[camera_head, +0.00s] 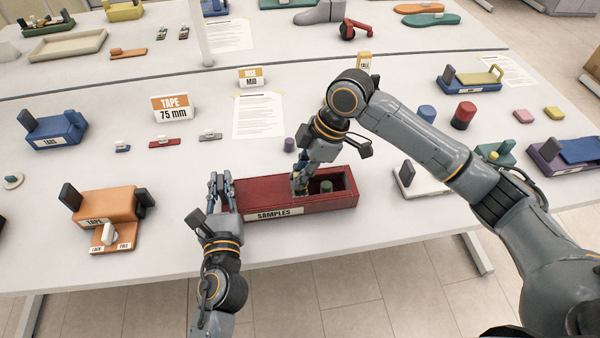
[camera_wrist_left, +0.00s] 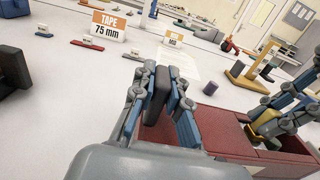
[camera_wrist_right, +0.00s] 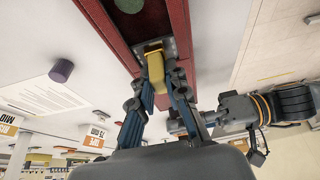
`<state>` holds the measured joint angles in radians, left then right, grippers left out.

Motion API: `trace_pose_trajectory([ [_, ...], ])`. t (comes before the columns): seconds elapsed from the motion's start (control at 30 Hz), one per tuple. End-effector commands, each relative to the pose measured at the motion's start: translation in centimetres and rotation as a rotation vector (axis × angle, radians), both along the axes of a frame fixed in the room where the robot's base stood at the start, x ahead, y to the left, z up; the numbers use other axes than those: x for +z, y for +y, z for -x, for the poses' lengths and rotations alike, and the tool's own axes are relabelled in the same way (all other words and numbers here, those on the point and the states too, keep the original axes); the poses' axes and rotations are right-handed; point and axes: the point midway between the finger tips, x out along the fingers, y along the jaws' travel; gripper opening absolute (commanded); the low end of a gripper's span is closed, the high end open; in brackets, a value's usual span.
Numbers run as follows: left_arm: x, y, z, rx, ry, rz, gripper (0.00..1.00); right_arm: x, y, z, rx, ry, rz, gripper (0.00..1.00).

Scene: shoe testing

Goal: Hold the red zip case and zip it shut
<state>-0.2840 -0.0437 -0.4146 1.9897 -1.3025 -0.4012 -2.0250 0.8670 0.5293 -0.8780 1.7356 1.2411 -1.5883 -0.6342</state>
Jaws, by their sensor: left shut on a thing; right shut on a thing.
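The red case (camera_head: 265,205), labelled SAMPLES, lies at the table's front edge. Its left part is covered and its right part is open, with a green round thing (camera_head: 326,186) inside. My left gripper (camera_head: 221,186) is shut on a dark upright tab (camera_wrist_left: 158,95) at the case's left end. My right gripper (camera_head: 300,184) is shut on a yellow pull tab (camera_wrist_right: 156,70), which stands on a grey slider (camera_wrist_right: 151,47) where cover and opening meet. In the head view my right gripper mostly hides the slider.
A purple cylinder (camera_head: 289,145) stands just behind the case. An orange tape fixture (camera_head: 105,207) is to the left and a white block with a dark tab (camera_head: 423,180) to the right. The table front edge is close.

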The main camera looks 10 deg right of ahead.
Motion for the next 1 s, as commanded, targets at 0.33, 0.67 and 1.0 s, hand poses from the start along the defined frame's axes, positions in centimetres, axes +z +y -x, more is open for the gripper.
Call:
trace_pose_trajectory([
  [0.33, 0.0, 0.1, 0.0, 0.001, 0.0, 0.0, 0.0, 0.0, -3.8, -0.1, -0.007, 0.001, 0.004, 0.0],
  [0.67, 0.0, 0.1, 0.0, 0.003, 0.001, -0.001, 0.0, 0.0, -9.8, 0.0, -0.003, 0.0, 0.003, 0.0],
  [1.0, 0.0, 0.3, 0.0, 0.008, 0.001, -0.002, 0.0, 0.0, -10.1, -0.1, -0.003, -0.001, 0.004, 0.18],
])
